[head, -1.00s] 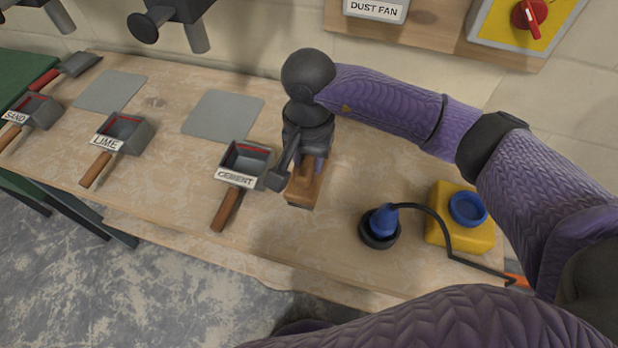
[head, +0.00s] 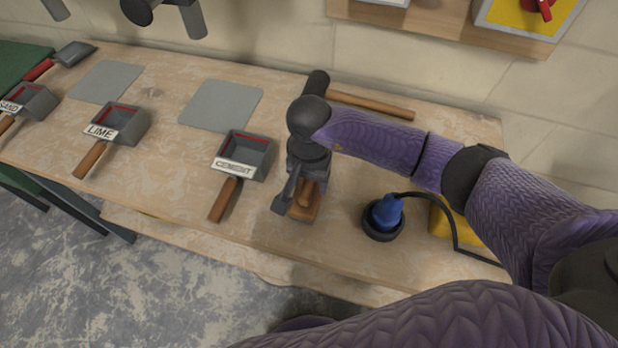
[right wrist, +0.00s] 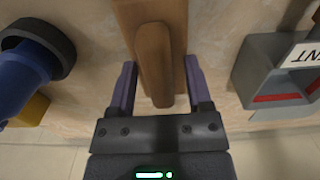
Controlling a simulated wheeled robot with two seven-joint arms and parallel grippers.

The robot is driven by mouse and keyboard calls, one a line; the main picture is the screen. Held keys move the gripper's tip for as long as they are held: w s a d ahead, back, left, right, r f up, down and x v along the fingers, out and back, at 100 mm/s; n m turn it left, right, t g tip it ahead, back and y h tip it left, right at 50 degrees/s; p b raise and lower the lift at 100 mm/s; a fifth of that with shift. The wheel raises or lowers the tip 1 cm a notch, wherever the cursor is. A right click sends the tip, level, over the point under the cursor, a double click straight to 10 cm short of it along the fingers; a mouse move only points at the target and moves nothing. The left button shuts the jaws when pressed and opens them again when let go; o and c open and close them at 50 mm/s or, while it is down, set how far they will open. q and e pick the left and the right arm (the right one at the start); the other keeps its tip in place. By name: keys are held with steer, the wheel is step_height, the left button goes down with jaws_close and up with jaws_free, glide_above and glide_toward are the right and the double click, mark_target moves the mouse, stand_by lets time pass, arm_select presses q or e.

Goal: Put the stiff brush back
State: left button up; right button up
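A brown wooden block with a raised grip, apparently the stiff brush (head: 303,214), is at the bench's front, right of the cement scoop. It looks to rest on the bench, though its underside and bristles are hidden. My right gripper (head: 308,188) is directly over it. In the right wrist view the fingers (right wrist: 160,85) stand apart on either side of the brush's wooden grip (right wrist: 155,65), with a visible gap on the right side. My left gripper is not in view.
The cement scoop (head: 250,150) is left of the brush. A blue-topped item in a black ring (head: 385,218) and a yellow container (head: 445,224) are to the right. A dark-headed tool with a wooden handle (head: 372,104) lies behind my forearm.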

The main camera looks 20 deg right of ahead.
steer(key=shift+r, duration=0.15)
step_height(320, 180, up, 12)
steer(key=p, duration=0.2)
steer(key=shift+p, duration=0.4)
